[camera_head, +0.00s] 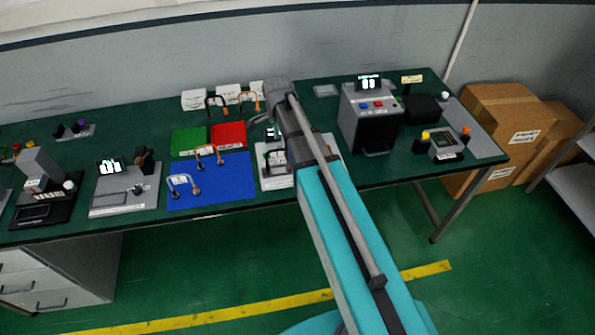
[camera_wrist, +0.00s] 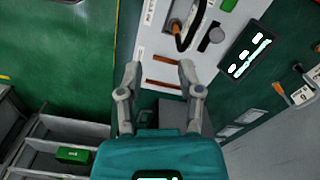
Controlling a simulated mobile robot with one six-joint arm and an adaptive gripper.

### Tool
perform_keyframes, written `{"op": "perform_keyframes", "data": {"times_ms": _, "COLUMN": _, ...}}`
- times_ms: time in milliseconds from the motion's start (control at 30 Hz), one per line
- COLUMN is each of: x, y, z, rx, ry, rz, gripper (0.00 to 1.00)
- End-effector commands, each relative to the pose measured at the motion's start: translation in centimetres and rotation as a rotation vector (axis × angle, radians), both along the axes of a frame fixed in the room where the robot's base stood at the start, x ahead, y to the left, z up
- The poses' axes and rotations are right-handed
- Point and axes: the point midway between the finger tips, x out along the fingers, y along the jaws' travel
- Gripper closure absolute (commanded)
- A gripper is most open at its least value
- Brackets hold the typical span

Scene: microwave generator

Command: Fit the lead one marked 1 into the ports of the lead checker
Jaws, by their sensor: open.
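A pale panel (camera_wrist: 158,45), seemingly the lead checker, lies below my open, empty gripper (camera_wrist: 159,70) in the wrist view. Two brown slots, likely ports, show on it between and just beyond the fingertips. A black lead (camera_wrist: 181,38) with an orange end stands on the panel, beyond the fingertips and apart from them; I cannot read its mark. A dark display (camera_wrist: 246,58) with lit digits is at the right. In the head view my arm partly covers the pale device (camera_head: 271,180) and hides the gripper. A lead loop (camera_head: 277,155) shows at its left side.
Leads (camera_head: 183,180) and (camera_head: 209,152) stand on the blue mat (camera_head: 235,190), with green and red mats (camera_head: 228,134) behind. White number blocks (camera_head: 194,100) stand at the back. A grey device (camera_head: 370,125) stands to the right, another (camera_head: 125,190) to the left.

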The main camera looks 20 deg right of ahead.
Motion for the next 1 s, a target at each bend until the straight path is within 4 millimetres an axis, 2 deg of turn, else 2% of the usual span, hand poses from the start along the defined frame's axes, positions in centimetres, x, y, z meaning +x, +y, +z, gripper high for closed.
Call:
{"op": "perform_keyframes", "data": {"times_ms": 33, "x": -1.5, "y": -0.1, "z": 0.0, "rx": 0.0, "ry": 0.0, "rz": 0.066, "gripper": 0.53}}
{"op": "perform_keyframes", "data": {"times_ms": 600, "x": -12.9, "y": -1.3, "z": 0.0, "rx": 0.0, "ry": 0.001, "rz": 0.946, "gripper": 0.53}}
{"op": "perform_keyframes", "data": {"times_ms": 800, "x": -15.7, "y": -1.5, "z": 0.0, "rx": 0.0, "ry": 0.001, "rz": 1.186, "gripper": 0.53}}
{"op": "perform_keyframes", "data": {"times_ms": 1000, "x": -16.7, "y": -1.6, "z": 0.0, "rx": 0.0, "ry": 0.002, "rz": 1.291, "gripper": 0.53}}
